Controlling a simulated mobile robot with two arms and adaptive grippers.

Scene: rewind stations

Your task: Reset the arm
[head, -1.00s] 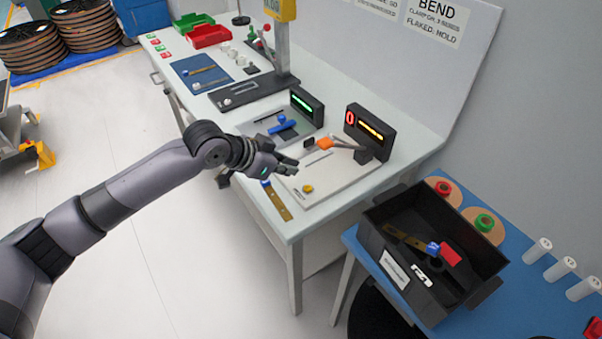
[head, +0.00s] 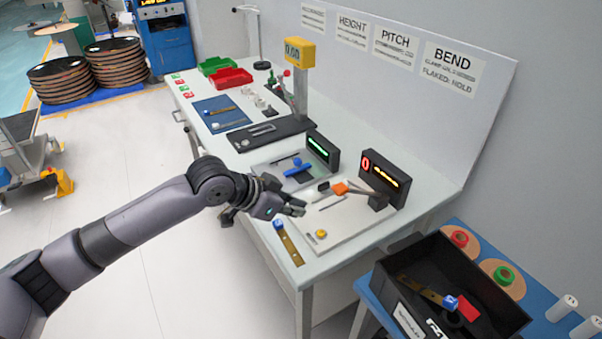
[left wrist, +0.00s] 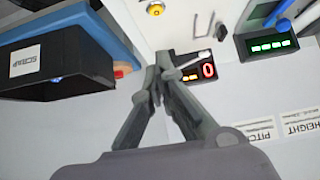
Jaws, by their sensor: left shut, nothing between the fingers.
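My left gripper (head: 298,206) is shut and empty, in the air over the near side of the bench; its closed fingers also show in the left wrist view (left wrist: 153,75). The bend station's white plate (head: 345,225) lies beyond it, with a yellow button (head: 321,234). An arm with an orange end (head: 340,188) reaches from a black display box (head: 385,178) showing a red 0 and an amber bar. The gripper appears apart from this arm. My right gripper is not in view.
A brass strip with a blue end (head: 290,245) lies at the bench's front edge. A black scrap bin (head: 480,262) stands on a blue table at right. A second station with a green display (head: 322,150) is behind. Open floor (head: 150,290) lies left of the bench.

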